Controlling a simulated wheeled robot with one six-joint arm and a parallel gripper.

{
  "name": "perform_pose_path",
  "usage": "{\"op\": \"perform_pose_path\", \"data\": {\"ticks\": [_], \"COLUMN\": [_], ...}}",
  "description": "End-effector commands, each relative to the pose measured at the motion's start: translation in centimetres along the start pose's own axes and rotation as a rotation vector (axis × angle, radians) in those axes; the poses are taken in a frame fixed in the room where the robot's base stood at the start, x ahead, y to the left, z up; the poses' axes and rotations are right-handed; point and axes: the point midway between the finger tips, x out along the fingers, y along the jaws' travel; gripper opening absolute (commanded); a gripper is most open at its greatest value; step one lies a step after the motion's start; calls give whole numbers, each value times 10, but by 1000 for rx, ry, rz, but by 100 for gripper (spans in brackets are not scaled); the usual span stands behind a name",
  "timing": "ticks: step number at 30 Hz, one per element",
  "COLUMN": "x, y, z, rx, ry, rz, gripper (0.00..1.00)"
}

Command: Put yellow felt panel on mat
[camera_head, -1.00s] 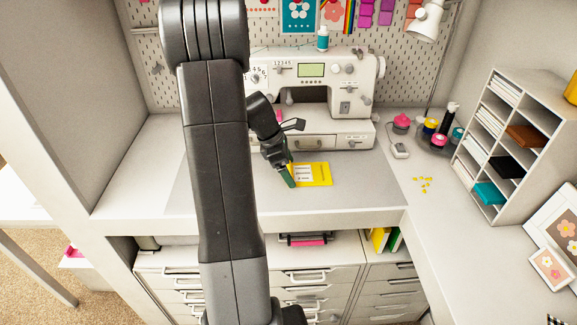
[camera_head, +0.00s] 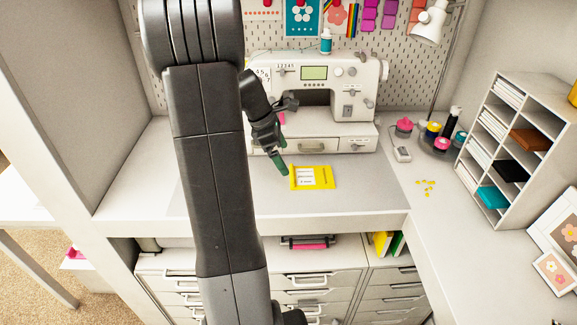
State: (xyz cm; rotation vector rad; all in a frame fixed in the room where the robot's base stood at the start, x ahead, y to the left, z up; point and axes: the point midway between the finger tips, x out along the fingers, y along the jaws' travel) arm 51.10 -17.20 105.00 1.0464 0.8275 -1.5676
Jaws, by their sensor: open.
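The yellow felt panel (camera_head: 325,182) lies flat on the grey mat (camera_head: 365,195) in front of the sewing machine. A white patch with dark marks shows on its left part. My gripper (camera_head: 282,166) is open and empty, with green fingertips. It hangs above and to the left of the panel, apart from it. My arm hides the left part of the mat.
A white sewing machine (camera_head: 335,85) stands behind the mat. To the right are small yellow bits (camera_head: 426,187), a tray of spools (camera_head: 438,145) and a shelf unit (camera_head: 510,145). The mat right of the panel is clear.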

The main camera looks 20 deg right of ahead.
Motion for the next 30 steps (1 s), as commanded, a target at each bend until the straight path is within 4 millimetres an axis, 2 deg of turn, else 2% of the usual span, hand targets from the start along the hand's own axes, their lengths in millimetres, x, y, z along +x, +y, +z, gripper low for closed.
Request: {"op": "perform_pose_path", "data": {"ticks": [1, 6, 12, 23, 26, 30], "x": [-12, -39, -52, -52, -45, -25], "y": [1, 1, 0, 0, 0, 0], "z": [0, 0, 0, 0, 0, 0], "rx": [1, 1, 1, 1, 1, 1], "ry": [1, 0, 0, 0, 0, -1], "rz": [6, 3, 0, -1, -3, -5], "gripper": [100, 100, 100, 100, 100, 100]}}
